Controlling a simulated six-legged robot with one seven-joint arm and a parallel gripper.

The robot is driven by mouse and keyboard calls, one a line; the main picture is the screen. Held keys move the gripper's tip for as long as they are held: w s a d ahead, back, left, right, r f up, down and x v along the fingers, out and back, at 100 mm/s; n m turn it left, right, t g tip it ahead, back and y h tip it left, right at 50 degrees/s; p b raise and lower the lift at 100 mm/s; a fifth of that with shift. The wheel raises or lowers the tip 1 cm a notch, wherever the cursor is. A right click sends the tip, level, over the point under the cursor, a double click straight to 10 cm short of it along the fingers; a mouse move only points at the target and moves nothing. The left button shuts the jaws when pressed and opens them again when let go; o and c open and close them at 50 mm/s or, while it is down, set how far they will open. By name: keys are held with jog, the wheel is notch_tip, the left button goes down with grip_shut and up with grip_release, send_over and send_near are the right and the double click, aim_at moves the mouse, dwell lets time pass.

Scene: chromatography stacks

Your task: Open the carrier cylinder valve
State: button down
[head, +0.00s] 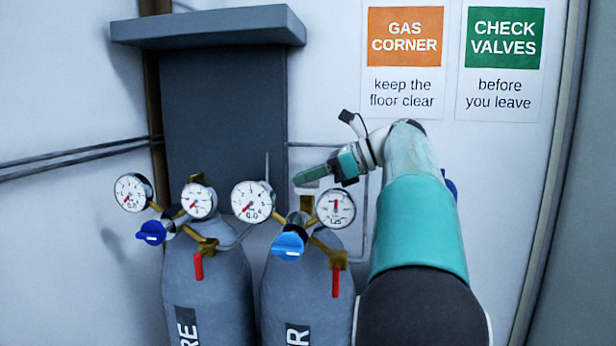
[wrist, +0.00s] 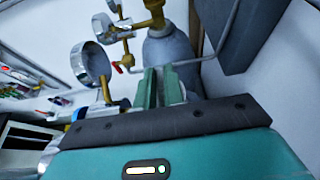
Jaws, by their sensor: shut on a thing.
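Two grey gas cylinders stand side by side in the head view. The right cylinder (head: 283,300) has a label ending in "R"; the left cylinder (head: 208,290) has one ending in "RE". My gripper (head: 308,177) reaches in from the right above the right cylinder's brass valve. Its green fingers are shut on a pale valve handle (head: 307,190), mostly hidden by them. In the wrist view my gripper (wrist: 161,88) points at the cylinder tops, with a pale rounded part (wrist: 176,92) at the fingers. How far the valve is turned cannot be told.
The right cylinder's regulator has two gauges (head: 253,202), a blue knob (head: 288,245) and a red lever (head: 336,281) close below my gripper. The left regulator has a blue knob (head: 152,232). A dark shelf (head: 210,27) overhangs behind. Pipes run along the wall.

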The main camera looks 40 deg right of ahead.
jog(key=c, duration=1.5)
grip_release()
jog(key=v, duration=1.4)
jog(key=shift+w+f, duration=0.1)
